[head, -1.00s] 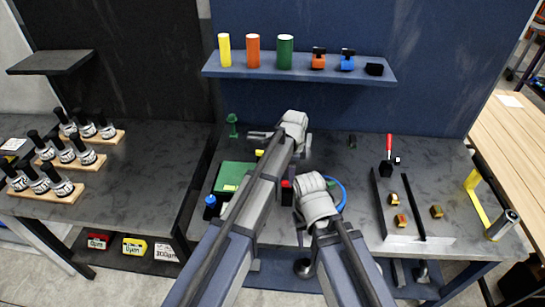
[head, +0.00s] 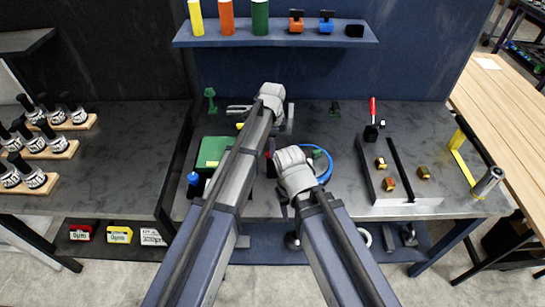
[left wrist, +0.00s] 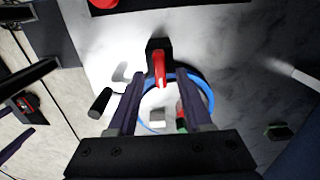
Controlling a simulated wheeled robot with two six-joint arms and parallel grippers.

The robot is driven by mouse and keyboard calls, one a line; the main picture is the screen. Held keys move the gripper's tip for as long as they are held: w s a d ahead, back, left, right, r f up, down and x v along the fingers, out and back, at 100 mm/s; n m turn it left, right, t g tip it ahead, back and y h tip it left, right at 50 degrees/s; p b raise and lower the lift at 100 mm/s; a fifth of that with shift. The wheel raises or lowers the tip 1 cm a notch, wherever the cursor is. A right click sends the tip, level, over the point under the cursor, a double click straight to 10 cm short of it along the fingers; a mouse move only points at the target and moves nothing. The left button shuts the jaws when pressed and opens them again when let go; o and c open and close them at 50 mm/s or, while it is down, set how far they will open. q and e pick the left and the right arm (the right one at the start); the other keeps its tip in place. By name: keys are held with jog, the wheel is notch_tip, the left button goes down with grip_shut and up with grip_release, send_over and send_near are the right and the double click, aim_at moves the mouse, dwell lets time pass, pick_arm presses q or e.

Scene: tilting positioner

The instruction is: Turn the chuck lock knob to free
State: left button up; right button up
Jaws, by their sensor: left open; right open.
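A red lever-shaped part (left wrist: 160,68) on a black base shows in the left wrist view between and beyond my left fingers; I cannot tell for certain that it is the chuck lock knob. A blue ring (left wrist: 207,92) curves behind it and also shows in the head view (head: 330,166). My left gripper (left wrist: 160,80) is open, with nothing visibly held; in the head view my arm and wrist mostly hide it. My right gripper (head: 284,208) is open, low near the bench's front edge, partly hidden by its wrist.
A green block (head: 213,150) and a blue-capped bottle (head: 193,179) stand left of my arms. A red-handled part (head: 372,118) and a dark-railed fixture (head: 400,170) are at right. A shelf (head: 275,40) is behind. In the left wrist view, a black cylinder (left wrist: 100,102) lies left of my fingers.

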pick_arm(q)
notch_tip(320, 180, down, 2)
jog(key=shift+f+b, duration=0.15)
jog(key=shift+b, duration=0.55)
grip_shut()
